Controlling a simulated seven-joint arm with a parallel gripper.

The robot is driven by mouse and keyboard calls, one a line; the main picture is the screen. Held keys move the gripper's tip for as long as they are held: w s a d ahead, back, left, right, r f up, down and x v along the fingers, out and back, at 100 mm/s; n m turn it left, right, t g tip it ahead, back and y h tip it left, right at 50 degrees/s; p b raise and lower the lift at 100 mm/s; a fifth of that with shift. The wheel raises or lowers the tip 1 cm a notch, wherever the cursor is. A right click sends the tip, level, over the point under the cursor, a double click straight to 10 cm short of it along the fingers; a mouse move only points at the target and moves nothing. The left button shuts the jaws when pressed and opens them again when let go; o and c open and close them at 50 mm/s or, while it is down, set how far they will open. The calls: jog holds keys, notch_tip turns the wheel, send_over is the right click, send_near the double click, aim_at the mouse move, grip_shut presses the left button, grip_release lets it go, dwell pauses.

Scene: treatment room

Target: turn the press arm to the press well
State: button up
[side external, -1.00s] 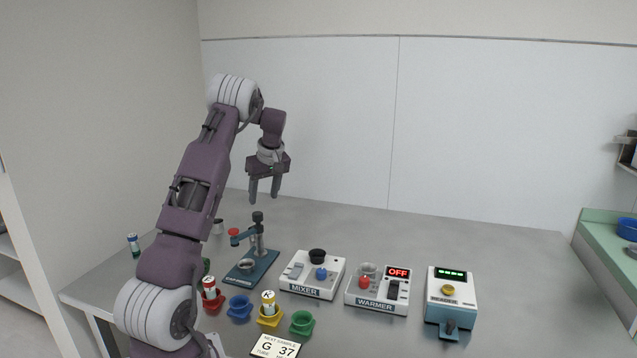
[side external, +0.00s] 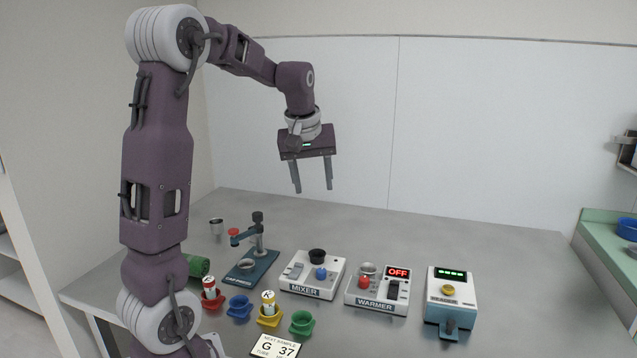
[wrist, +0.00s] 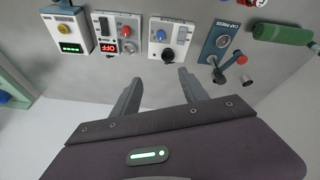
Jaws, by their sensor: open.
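The cap press (side external: 251,267) stands on the table, a dark teal base with a post. It also shows in the wrist view (wrist: 211,47). Its press arm ends in a red knob (side external: 234,232) and points left from the post; the red knob shows in the wrist view too (wrist: 242,60). The press well (side external: 246,264) is a grey ring on the base (wrist: 222,41); the arm is swung to one side, not over it. My gripper (side external: 313,188) is open and empty, high above the table, right of the press in the side view. Its fingers show in the wrist view (wrist: 159,77).
The mixer (side external: 312,274), warmer (side external: 378,290) and a device with a yellow knob (side external: 450,300) stand right of the press. Coloured cups, including a blue one (side external: 238,307), and a sample card (side external: 275,346) are in front. A green cylinder (side external: 198,266) and metal cup (side external: 216,226) are left.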

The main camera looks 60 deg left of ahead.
jog(key=shift+m, duration=0.7)
jog(key=d, duration=0.3)
jog(key=s+d+r, duration=0.1)
jog(key=shift+d+r, duration=0.1)
jog(key=shift+d, duration=0.05)
jog(key=n+g+y, duration=0.1)
jog(key=n, duration=0.1)
send_near(257, 214)
notch_tip(257, 214, down, 2)
jog(key=x, duration=0.7)
jog(key=shift+w+a, duration=0.15)
jog(key=shift+a, duration=0.3)
grip_shut()
